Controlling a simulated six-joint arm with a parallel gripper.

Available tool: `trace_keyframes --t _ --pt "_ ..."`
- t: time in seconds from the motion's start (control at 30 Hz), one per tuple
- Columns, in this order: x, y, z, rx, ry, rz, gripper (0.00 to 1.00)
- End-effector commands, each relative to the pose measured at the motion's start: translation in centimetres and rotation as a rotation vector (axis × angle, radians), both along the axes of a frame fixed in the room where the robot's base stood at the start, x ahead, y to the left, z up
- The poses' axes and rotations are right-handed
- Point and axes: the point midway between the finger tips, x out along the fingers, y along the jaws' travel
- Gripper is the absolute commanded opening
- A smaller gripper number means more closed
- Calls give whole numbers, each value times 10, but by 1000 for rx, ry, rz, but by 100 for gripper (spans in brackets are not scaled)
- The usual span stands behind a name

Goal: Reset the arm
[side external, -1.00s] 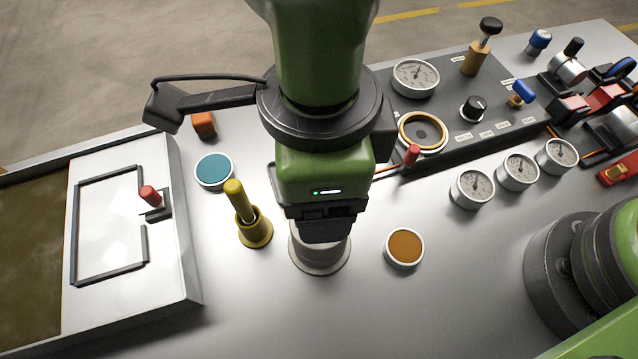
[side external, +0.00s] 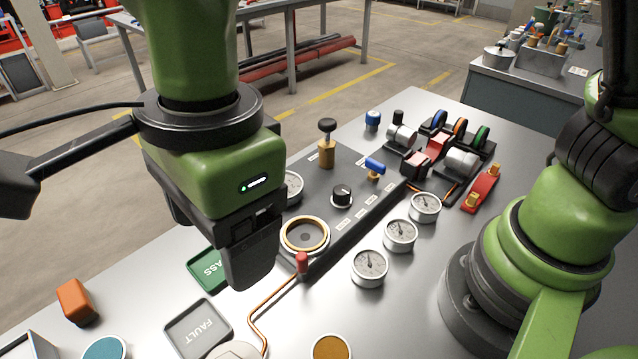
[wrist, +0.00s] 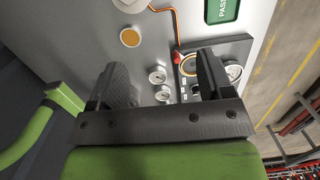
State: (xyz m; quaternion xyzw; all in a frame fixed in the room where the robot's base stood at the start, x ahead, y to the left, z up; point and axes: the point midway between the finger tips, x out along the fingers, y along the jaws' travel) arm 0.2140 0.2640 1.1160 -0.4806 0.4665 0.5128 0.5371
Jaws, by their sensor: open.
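My gripper (side external: 250,262) hangs above the metal bench, in front of the black control panel (side external: 318,222). In the wrist view my gripper (wrist: 165,78) shows two dark fingers spread well apart, with nothing held between them. Its fingertips are in the air, clear of the bench. In the side view the near finger hides the gap between the fingers. The wrist housing is green with a small lit strip.
The panel carries a gold-ringed port (side external: 305,236), a red-tipped lever (side external: 302,263) and a blue valve handle (side external: 375,166). Gauges (side external: 369,268) stand beside it. An orange block (side external: 76,301), a FAULT tray (side external: 198,328) and a green PASS tray (side external: 207,268) lie at left.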

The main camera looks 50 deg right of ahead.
Motion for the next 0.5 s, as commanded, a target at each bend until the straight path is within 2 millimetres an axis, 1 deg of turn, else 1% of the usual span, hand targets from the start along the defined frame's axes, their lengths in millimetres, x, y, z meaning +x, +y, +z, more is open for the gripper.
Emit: trace_keyframes --t 0.03,0.07,0.1,0.17,0.2,0.27,0.3,0.33,0.4,0.5 --pt "9 -23 21 31 -38 59 74" --pt "12 -36 31 45 -62 108 74" --pt "15 -54 43 60 -98 176 74" --pt "15 -80 60 74 -159 278 74" --pt "14 -98 69 76 -202 345 74" --pt "9 -122 82 71 -271 445 74" --pt "4 -138 89 58 -319 512 74" --pt "0 -150 94 45 -355 562 74" --pt "-12 -174 102 3 -438 675 74" --pt "-32 -202 107 -86 -543 831 74"
